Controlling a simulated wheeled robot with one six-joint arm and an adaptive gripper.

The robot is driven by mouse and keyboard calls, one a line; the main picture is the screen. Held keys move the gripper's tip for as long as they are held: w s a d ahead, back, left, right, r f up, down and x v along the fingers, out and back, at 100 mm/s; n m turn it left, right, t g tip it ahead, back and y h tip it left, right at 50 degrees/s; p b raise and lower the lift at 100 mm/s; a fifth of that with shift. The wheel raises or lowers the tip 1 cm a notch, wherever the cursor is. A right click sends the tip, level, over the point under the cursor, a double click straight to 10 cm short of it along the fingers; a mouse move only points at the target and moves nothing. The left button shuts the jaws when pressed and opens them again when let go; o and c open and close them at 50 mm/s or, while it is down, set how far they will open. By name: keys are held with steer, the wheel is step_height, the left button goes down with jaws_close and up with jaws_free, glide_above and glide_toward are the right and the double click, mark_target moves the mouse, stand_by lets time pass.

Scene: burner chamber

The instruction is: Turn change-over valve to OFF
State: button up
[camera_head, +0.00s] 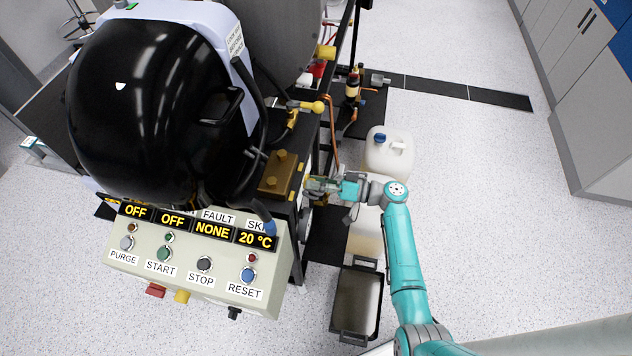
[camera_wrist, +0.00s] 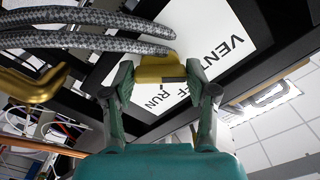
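The change-over valve has a yellow handle (camera_wrist: 160,68), seen in the wrist view in front of a white label plate (camera_wrist: 225,35). The plate reads VENT at the upper right and RUN below the handle; a middle word ending in FF is partly covered by the handle and finger. My gripper (camera_wrist: 160,72) has one finger on each side of the handle, and the handle fills the gap between the fingertips. In the head view my gripper (camera_head: 318,185) is at the right side of the burner rig, where the handle is mostly hidden.
Grey braided hoses (camera_wrist: 85,28) and a brass pipe (camera_wrist: 35,85) lie close on the left. A control panel (camera_head: 190,265) with displays and buttons stands at the front left. A white canister (camera_head: 388,155) and black tray (camera_head: 357,300) are on the floor. Floor to the right is clear.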

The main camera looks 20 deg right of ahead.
steer(key=c, duration=0.5)
steer(key=shift+m, duration=4.3)
steer(key=o, duration=1.2)
steer(key=shift+s+d, duration=0.1)
